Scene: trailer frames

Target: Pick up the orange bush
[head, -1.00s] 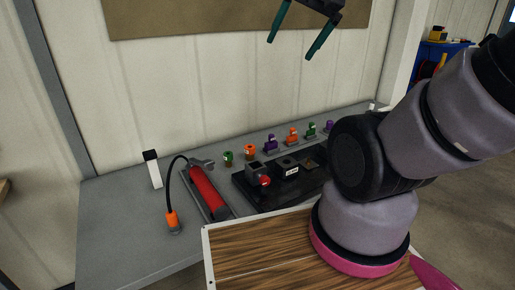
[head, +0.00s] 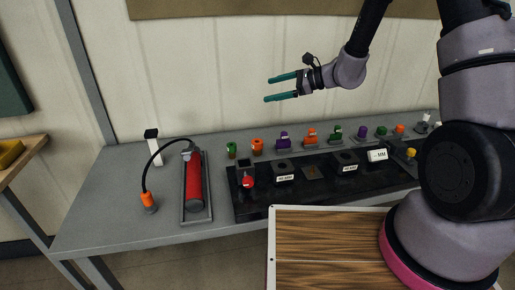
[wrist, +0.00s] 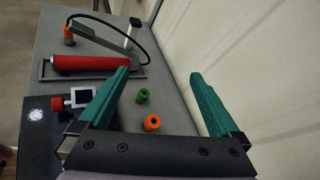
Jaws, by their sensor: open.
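The orange bush (head: 257,145) is a small orange ring-like cylinder standing on the grey bench, just right of a green bush (head: 231,149). In the wrist view the orange bush (wrist: 152,122) shows its dark hole from above, with the green bush (wrist: 143,96) beyond it. My gripper (head: 267,89) has teal fingers, open and empty, raised well above the bench and pointing left in the head view. In the wrist view the orange bush appears between the two fingers (wrist: 160,80), apart from them and lower down.
A black fixture block (head: 310,190) stands in front. Several coloured parts line the bench to the right. The wall is close behind.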

